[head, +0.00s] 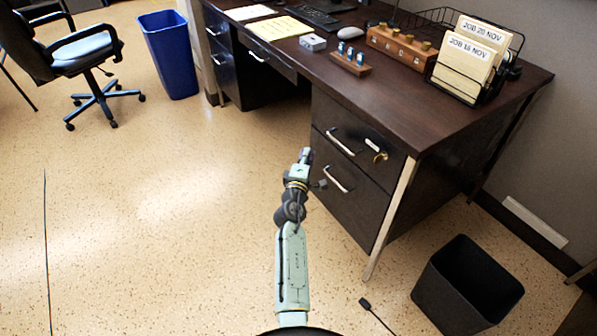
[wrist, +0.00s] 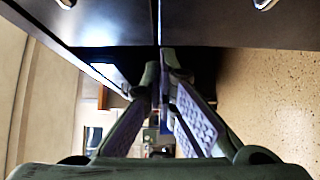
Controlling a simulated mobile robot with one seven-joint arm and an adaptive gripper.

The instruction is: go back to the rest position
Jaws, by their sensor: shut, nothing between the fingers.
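My gripper (head: 304,156) shows in the head view at the end of my pale green arm, in front of the dark desk's drawers (head: 352,165). In the wrist view its two fingers (wrist: 163,72) come together at the tips, with nothing held between them. The wrist view shows dark drawer fronts (wrist: 235,22) with parts of silver handles at the top edge. Whether the gripper touches the desk cannot be told from the head view.
The desk (head: 400,85) carries a wire file holder (head: 459,93), a wooden block with knobs (head: 402,45) and papers. A black bin (head: 467,285) stands right, a blue bin (head: 168,52) and chair (head: 84,52) left. Floor at left is clear.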

